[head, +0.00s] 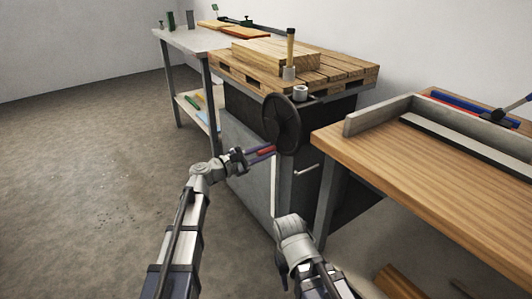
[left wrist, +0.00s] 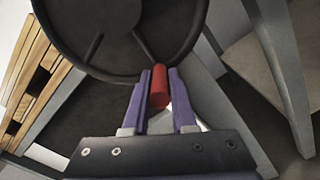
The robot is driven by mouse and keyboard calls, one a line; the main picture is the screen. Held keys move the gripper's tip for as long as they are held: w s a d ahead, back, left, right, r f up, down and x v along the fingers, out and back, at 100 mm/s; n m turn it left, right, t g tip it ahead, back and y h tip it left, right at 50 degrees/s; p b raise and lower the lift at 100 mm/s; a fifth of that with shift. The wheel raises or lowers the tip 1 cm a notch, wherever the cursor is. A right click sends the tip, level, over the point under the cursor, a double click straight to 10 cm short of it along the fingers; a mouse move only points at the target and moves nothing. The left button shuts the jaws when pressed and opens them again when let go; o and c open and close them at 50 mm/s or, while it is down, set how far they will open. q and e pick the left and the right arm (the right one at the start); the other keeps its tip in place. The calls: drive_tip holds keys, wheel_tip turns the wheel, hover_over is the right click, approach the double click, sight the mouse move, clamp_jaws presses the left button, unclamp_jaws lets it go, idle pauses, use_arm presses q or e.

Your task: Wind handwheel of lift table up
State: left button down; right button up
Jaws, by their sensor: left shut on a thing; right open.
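The black handwheel (head: 282,124) is mounted on the near side of the lift table (head: 247,150), below its wooden top. Its red handle (head: 265,151) sticks out at the lower part of the rim. My left gripper (head: 258,153) is shut on the red handle. In the left wrist view the handle (left wrist: 160,88) stands between the two purple fingers (left wrist: 160,95), with the wheel (left wrist: 125,30) behind it. My right arm (head: 296,240) comes in at the bottom centre of the head view; its fingertips are hard to make out, and it is apart from the wheel.
Planks (head: 270,52) and a wooden-handled tool (head: 290,52) rest on the slatted top (head: 340,72). A wooden workbench (head: 440,160) stands close on the right. Another table (head: 195,38) stands behind left. The floor (head: 80,150) at left is clear.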

use_arm(q)
drive_tip(key=shift+w+r, duration=0.1)
drive_tip(key=c, duration=0.7)
unclamp_jaws()
drive_tip(key=shift+c, duration=0.2)
drive_tip(key=v, duration=0.8)
